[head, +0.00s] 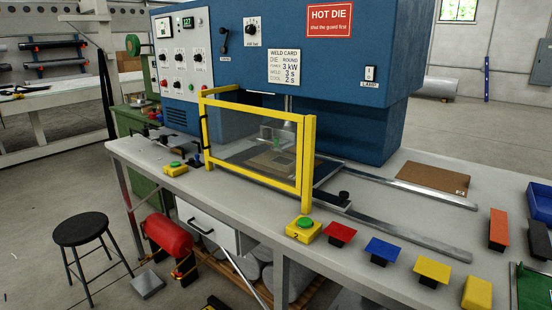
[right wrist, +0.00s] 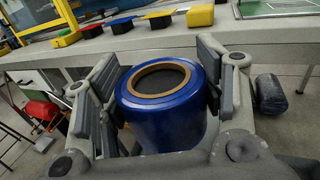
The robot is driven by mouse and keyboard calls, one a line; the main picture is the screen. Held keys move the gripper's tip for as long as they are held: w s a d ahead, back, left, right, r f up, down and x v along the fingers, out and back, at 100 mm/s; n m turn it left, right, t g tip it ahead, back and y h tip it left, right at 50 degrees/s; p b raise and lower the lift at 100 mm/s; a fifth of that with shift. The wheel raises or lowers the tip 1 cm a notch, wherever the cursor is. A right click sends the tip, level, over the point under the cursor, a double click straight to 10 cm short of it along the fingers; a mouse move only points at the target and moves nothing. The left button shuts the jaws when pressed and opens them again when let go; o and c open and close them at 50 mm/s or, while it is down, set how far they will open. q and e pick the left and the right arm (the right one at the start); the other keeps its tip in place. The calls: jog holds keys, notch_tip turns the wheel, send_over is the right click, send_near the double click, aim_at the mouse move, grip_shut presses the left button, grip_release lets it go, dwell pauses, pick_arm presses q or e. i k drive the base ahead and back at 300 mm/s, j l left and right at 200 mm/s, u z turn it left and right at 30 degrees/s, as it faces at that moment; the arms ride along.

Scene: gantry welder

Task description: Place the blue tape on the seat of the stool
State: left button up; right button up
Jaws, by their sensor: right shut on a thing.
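The stool has a round black seat (head: 81,229) on dark metal legs and stands on the floor at the lower left of the head view. Its seat is bare. The blue tape (right wrist: 165,125) is a thick roll with a brown core ring, seen in the right wrist view with its round face tilted up toward the camera. My right gripper (right wrist: 160,82) is shut on it, with a grey finger on each side. Its lower part is hidden by my gripper. Neither gripper nor the tape shows in the head view. My left gripper is in no view.
The workbench (head: 388,240) with the blue welder (head: 290,80) and its yellow guard frame (head: 308,165) fills the middle and right. A red tank (head: 167,236) and a grey pedal box (head: 147,284) are right of the stool. Open floor lies left of the stool.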

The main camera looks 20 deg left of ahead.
aim_at(84, 230)
jog(key=i+j+u, duration=0.15)
jog(key=j+u, duration=0.2)
jog(key=i+j+u, duration=0.3)
jog(key=j, duration=0.15)
jog(key=i+j+u, duration=0.1)
jog(key=j+u, duration=0.25)
jog(key=i+j+u, duration=0.4)
jog(key=i+j, duration=0.25)
jog(key=i+j+u, duration=0.15)
jog(key=i+j, duration=0.2)
jog(key=i, duration=0.2)
jog(key=i+j+u, duration=0.1)
jog(key=i+j, duration=0.2)
jog(key=i, duration=0.2)
jog(key=i+j, duration=0.2)
jog(key=i, duration=0.15)
jog(key=i+j, duration=0.2)
jog(key=i, duration=0.15)
jog(key=i+j, duration=0.2)
jog(key=i, duration=0.2)
